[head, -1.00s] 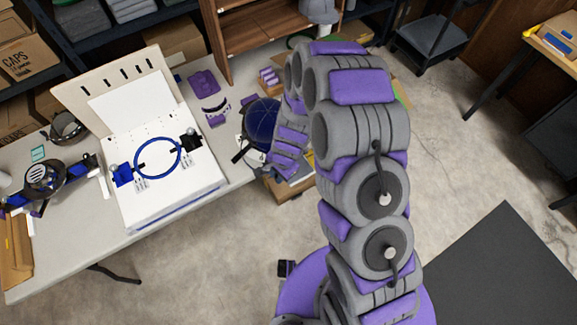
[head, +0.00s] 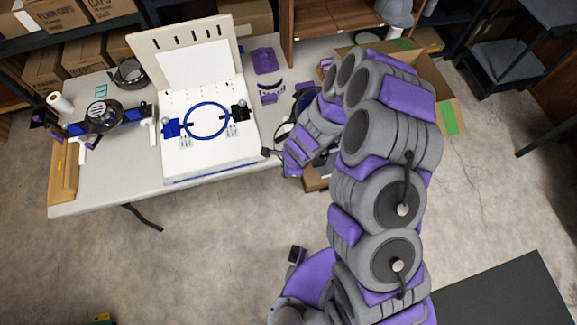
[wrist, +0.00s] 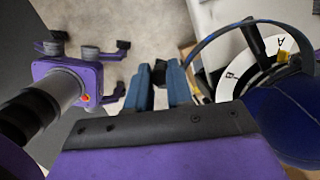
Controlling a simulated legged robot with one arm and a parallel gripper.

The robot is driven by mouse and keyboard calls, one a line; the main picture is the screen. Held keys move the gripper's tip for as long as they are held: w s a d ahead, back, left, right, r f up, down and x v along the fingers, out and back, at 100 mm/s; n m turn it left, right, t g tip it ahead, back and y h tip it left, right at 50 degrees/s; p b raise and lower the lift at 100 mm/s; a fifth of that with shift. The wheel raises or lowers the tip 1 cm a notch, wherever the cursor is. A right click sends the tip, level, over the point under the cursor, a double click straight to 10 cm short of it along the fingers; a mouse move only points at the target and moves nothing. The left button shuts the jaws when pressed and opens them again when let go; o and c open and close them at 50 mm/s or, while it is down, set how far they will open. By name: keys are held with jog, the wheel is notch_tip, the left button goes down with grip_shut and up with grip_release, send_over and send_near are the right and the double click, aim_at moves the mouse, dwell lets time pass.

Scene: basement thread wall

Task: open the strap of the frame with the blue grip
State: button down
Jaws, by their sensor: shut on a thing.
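My gripper (wrist: 158,78) shows in the wrist view with its two blue fingers close together. It is shut on a small black piece (wrist: 158,70) between the fingertips; I cannot tell whether this is the strap's end. To the right is a dark blue cap (wrist: 295,118), beside a white disc (wrist: 287,47) marked with a letter and a thin blue curved band (wrist: 212,37). In the head view the cap (head: 306,101) is partly hidden by my arm. A blue ring frame (head: 207,134) lies on a white stand. No blue grip can be made out for certain.
The white stand (head: 200,158) stands on the grey table (head: 110,185). A dark cap holder (head: 103,117) with blue parts is at the table's left. A purple piece (head: 264,61) lies behind. A cardboard box (head: 445,95) stands right of the arm. Floor in front is free.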

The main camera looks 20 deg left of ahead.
jog(key=c, duration=1)
grip_release()
jog(key=p+v, duration=0.3)
jog(key=v, duration=1.4)
jog(key=shift+r, duration=0.15)
